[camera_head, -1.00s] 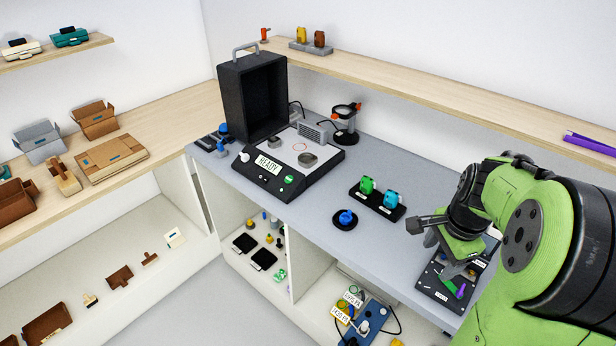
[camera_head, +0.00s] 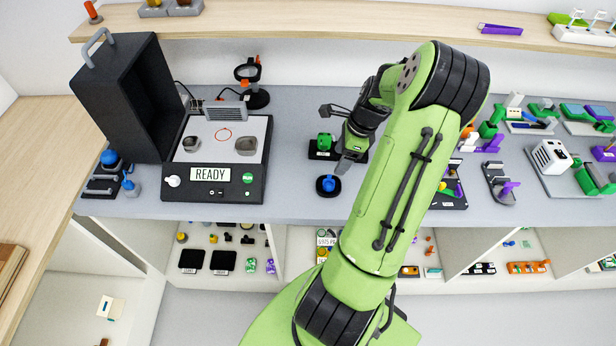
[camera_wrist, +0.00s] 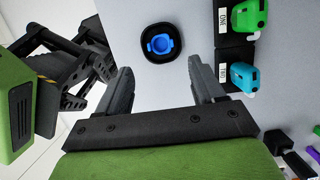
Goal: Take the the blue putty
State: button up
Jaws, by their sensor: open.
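A small blue lump, which I take as the blue putty (camera_head: 328,184), sits on a round black dish (camera_head: 319,190) on the grey bench. In the wrist view the blue putty (camera_wrist: 161,44) lies in its dish (camera_wrist: 147,39) just beyond my fingertips, roughly between their lines. My gripper (camera_head: 343,166) is above the bench, slightly right of the dish. In the wrist view my gripper (camera_wrist: 160,82) has its two fingers wide apart with nothing between them.
A machine reading READY (camera_head: 210,174) stands to the left.

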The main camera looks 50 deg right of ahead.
jog(key=b+x, duration=0.2)
jog(key=x, duration=0.1)
jog(key=b+x, duration=0.6)
jog(key=shift+s+d+f, duration=0.2)
jog(key=shift+s, duration=0.15)
jog(key=shift+w+a+f, duration=0.1)
jog(key=shift+w+f, duration=0.1)
jog(key=shift+f, duration=0.2)
jog(key=shift+r, duration=0.1)
jog(key=shift+c, duration=0.5)
jog(key=c, duration=0.8)
notch_tip(320, 180, up, 11)
jog(key=p, duration=1)
jog(key=shift+c, duration=0.3)
jog(key=shift+f+b, duration=0.35)
jog(key=shift+f, duration=0.15)
